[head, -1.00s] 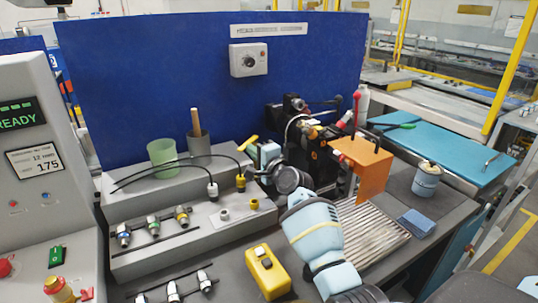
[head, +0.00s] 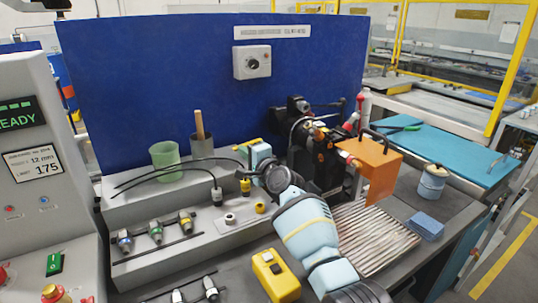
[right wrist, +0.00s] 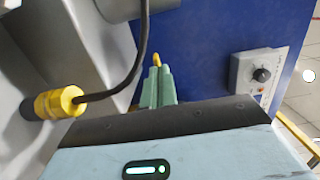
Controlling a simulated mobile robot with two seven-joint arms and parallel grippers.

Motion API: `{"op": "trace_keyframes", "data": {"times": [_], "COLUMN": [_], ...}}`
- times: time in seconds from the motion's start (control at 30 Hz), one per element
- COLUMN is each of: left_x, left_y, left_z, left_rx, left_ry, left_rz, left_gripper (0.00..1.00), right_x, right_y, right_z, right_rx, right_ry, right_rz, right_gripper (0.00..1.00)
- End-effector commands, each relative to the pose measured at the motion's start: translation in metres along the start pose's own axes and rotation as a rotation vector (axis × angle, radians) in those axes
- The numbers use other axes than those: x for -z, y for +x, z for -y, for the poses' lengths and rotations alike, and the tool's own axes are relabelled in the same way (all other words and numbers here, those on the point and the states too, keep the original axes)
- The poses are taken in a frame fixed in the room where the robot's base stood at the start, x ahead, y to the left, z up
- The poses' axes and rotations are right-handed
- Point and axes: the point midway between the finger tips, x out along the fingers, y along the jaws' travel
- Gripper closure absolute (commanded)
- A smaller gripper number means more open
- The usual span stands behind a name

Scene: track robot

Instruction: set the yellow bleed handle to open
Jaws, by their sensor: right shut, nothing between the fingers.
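The yellow bleed handle (head: 248,144) shows as a thin yellow bar just above and left of my right gripper in the head view. Its mount is hidden behind the gripper. In the right wrist view a yellow tip (right wrist: 156,60), likely the handle, shows just beyond the pale green fingers. My right gripper (head: 245,156) is shut with nothing between its fingers, close to the handle. Whether it touches the handle I cannot tell. My left gripper is not in view.
A yellow cable connector (head: 245,186) stands just below my right gripper, and it also shows in the right wrist view (right wrist: 58,102). A green cup (head: 165,158) stands to the left. A blue panel (head: 150,85) rises behind.

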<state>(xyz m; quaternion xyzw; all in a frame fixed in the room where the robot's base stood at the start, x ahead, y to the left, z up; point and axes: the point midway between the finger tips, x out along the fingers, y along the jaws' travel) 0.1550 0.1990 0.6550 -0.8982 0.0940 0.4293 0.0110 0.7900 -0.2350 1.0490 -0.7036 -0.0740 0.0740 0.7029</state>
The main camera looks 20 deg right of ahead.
Motion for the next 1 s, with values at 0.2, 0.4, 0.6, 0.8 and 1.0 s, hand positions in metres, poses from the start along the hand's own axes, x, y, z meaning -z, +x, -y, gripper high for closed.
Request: {"op": "trace_keyframes", "data": {"times": [0.2, 0.4, 0.6, 0.8, 1.0], "left_x": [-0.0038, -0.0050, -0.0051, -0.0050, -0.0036], "left_y": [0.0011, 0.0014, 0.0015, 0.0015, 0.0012], "left_z": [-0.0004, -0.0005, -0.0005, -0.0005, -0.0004], "left_rx": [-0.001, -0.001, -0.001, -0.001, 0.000], "left_ry": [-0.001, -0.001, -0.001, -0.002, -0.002], "left_rz": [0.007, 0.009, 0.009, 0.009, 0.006], "left_gripper": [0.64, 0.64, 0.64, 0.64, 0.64], "right_x": [-0.0041, -0.0055, -0.0056, -0.0055, -0.0060], "right_y": [0.0078, 0.0107, 0.0112, 0.0111, 0.0106], "right_z": [-0.0007, -0.0005, -0.0002, -0.0001, 0.0003], "right_rx": [0.000, 0.000, 0.000, 0.000, 0.000], "right_ry": [0.002, 0.001, 0.001, 0.001, 0.001], "right_rz": [0.000, 0.000, 0.000, -0.001, -0.001], "right_gripper": [1.00, 1.00, 1.00, 1.00, 1.00]}}
